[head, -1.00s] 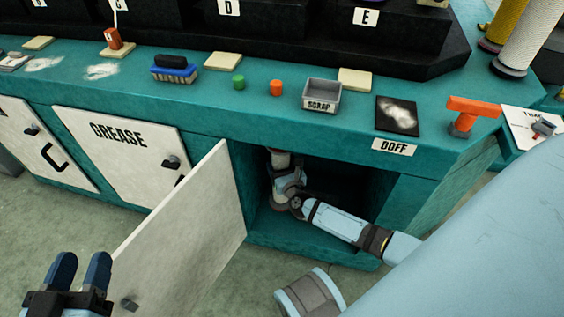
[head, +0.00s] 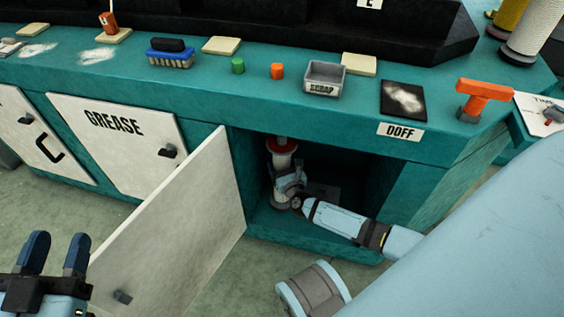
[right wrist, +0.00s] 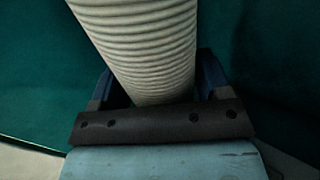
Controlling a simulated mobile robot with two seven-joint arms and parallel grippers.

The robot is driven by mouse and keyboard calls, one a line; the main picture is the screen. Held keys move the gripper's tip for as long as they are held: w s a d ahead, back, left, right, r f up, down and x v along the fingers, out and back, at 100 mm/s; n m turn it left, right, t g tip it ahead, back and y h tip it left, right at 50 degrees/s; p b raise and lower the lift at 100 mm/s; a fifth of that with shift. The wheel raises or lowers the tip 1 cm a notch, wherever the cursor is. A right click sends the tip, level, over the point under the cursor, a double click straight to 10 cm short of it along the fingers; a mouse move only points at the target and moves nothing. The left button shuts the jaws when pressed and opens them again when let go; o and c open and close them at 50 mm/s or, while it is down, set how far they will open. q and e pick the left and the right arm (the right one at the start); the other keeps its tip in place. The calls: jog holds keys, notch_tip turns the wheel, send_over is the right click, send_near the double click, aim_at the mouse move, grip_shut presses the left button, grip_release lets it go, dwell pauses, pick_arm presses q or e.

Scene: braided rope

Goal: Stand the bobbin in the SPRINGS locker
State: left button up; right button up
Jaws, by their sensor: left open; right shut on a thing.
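The bobbin (head: 283,161), pale with a red top, is upright inside an open locker (head: 345,160) under the bench. My right gripper (head: 288,184) is shut on it there. In the right wrist view the ribbed, pale winding of the bobbin (right wrist: 145,50) rises between the blue fingers (right wrist: 155,95). Its base is partly hidden, and I cannot tell whether it touches the locker floor. The open locker door (head: 175,220) swings out to the left; no name is readable on it. My left gripper (head: 53,254) is open and empty at lower left, in front of the door.
My right forearm enters the locker from the right. The GREASE locker (head: 115,160) is shut on the left. The bench top holds a brush (head: 170,55), a SCRAP tray (head: 323,78), a black mat (head: 403,99) and an orange T-handle (head: 480,98). The floor before the lockers is mostly clear.

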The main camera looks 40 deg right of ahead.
jog(key=shift+f, duration=0.3)
jog(key=o, duration=1.1)
pick_arm(q)
jog(key=shift+r, duration=0.1)
pick_arm(e)
jog(key=shift+o, duration=0.3)
jog(key=shift+f, duration=0.15)
jog(key=shift+s+a, duration=0.1)
jog(key=shift+s, duration=0.2)
pick_arm(q)
jog(key=s+n+p, duration=0.1)
jog(key=p, duration=0.1)
jog(key=d+n+g+p, duration=0.1)
jog(key=p, duration=0.1)
jog(key=shift+s+d+f+n+y, duration=0.1)
jog(key=shift+s+f+n+y, duration=0.2)
jog(key=shift+s+f+n, duration=0.1)
pick_arm(e)
jog(key=v, duration=1.3)
pick_arm(q)
jog(key=shift+w, duration=0.1)
pick_arm(e)
jog(key=shift+s+a, duration=0.1)
